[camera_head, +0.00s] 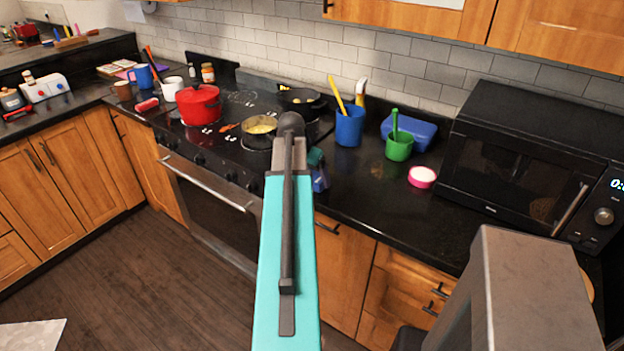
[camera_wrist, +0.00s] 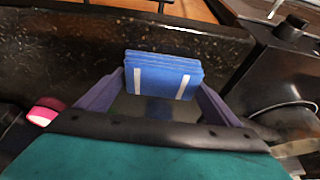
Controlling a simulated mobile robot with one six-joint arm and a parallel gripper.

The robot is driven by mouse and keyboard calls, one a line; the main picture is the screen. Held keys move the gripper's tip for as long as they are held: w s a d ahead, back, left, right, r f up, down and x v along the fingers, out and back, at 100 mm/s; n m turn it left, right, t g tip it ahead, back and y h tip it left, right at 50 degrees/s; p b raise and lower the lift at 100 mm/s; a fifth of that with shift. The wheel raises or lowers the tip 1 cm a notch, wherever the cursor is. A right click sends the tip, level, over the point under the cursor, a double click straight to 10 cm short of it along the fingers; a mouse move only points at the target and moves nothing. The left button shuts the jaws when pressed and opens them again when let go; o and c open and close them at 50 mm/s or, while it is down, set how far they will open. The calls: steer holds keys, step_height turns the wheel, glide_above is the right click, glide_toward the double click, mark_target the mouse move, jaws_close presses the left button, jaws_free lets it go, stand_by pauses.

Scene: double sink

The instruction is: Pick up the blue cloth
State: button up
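The blue cloth (camera_wrist: 162,76) shows in the wrist view as a folded, layered block with two white stripes. It is between the tips of my gripper's (camera_wrist: 163,80) two purple fingers, one at each side edge. The fingers are spread about the cloth's width apart. I cannot tell whether they press on it or only stand beside it. A blue reflection shows on the dark counter just below it. In the head view my teal arm hides most of this spot; a small blue patch shows just right of the arm's end, by the counter's front edge.
A pan (camera_head: 261,127) and a red pot (camera_head: 199,104) are on the stove at left. A black microwave (camera_head: 530,160) stands at right.

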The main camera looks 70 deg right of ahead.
mark_target(314, 173)
steer(key=c, duration=0.5)
steer(key=shift+r, duration=0.2)
steer(key=shift+r+b, duration=0.7)
steer(key=shift+r, duration=0.65)
steer(key=shift+a+r, duration=0.1)
steer(key=shift+r, duration=0.1)
steer(key=shift+s+a+r+b, duration=0.2)
steer(key=shift+s+a+b, duration=0.35)
steer(key=shift+a+b, duration=1.7)
steer(key=shift+s+a+r+b, duration=0.25)
steer(key=shift+s+a+b, duration=0.25)
steer(key=shift+a+b, duration=1.75)
steer(key=shift+s+a+r+b, duration=0.2)
steer(key=shift+s+a+b, duration=0.35)
steer(key=shift+a+b, duration=1.7)
steer(key=shift+a+r+p, duration=0.1)
steer(key=shift+a+p, duration=0.7)
steer(key=shift+a, duration=0.2)
